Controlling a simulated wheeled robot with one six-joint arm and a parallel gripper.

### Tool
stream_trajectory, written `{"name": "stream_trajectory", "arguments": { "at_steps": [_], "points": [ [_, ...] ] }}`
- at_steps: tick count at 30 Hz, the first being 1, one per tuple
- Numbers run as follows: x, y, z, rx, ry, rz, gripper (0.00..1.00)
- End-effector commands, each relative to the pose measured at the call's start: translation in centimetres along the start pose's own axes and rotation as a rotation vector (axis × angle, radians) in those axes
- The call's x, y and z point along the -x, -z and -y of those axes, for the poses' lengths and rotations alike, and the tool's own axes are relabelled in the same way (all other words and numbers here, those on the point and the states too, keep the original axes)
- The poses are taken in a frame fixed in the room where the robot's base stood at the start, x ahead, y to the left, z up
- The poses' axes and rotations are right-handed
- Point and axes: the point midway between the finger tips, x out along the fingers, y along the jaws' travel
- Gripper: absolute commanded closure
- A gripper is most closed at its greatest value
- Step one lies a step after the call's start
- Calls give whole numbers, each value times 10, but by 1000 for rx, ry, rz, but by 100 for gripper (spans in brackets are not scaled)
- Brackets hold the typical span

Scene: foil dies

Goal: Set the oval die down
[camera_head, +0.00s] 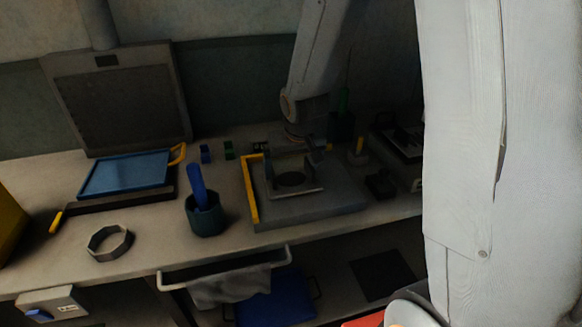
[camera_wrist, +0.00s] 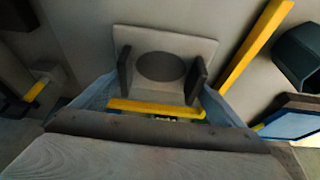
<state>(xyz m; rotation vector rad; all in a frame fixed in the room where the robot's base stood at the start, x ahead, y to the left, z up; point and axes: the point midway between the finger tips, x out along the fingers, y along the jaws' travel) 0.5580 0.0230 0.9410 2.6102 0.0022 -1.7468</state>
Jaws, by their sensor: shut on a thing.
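The oval die (camera_head: 309,191) is a pale grey square plate with a dark oval in its middle. It also shows in the wrist view (camera_wrist: 205,47), between the two dark fingers of my gripper (camera_wrist: 160,78). My gripper (camera_head: 291,170) is shut on the die by its two opposite sides, pointing down over the grey slab (camera_head: 345,197). The die looks level and very low over the slab. I cannot tell whether it touches. A yellow strip (camera_head: 250,193) runs along the slab's left edge, beside the die and apart from it.
A dark teal cup (camera_head: 206,221) with a blue-handled tool stands left of the slab. A blue tray (camera_head: 125,174), an open press-like lid (camera_head: 120,100) and an octagonal ring (camera_head: 109,243) lie further left. Small dark items stand right of the die. The bench's front edge is close.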

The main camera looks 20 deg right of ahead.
Motion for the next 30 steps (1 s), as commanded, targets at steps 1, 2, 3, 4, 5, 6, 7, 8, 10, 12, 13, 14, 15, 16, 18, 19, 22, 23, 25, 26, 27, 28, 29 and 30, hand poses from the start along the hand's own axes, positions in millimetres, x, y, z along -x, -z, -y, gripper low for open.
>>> {"name": "stream_trajectory", "arguments": {
  "at_steps": [1,2,3,4,5,6,7,8,10,12,13,14,15,16,18,19,22,23,25,26,27,28,29,30],
  "points": [
    [-1,0,0,0,0,-2,43],
    [-1,1,0,0,0,-3,43],
    [-1,1,0,0,0,-3,43],
    [0,1,0,0,0,-3,43],
    [0,1,0,-1,0,-3,43],
    [0,1,0,-1,0,-3,43],
    [0,1,0,-1,0,-3,43],
    [-1,1,0,-1,0,-3,43],
    [-3,0,0,-1,0,-3,43],
    [-4,-1,-1,-1,0,-1,5],
    [-3,-1,-1,-1,0,-1,0],
    [-3,-1,-1,-1,0,-1,0],
    [-3,-1,-1,-1,0,-1,0],
    [-3,-1,-1,-1,0,-1,0],
    [-3,-1,0,-1,0,-1,0],
    [-3,-1,0,-1,0,-1,0],
    [-1,0,0,-1,0,-2,0],
    [0,0,0,-1,0,-2,0],
    [5,1,0,-2,0,-3,0],
    [8,1,0,-2,0,-4,0],
    [13,1,0,-2,0,-5,0],
    [18,1,0,-1,0,-5,0],
    [22,2,0,-1,0,-6,0],
    [28,2,0,-2,0,-6,0]
  ]
}}
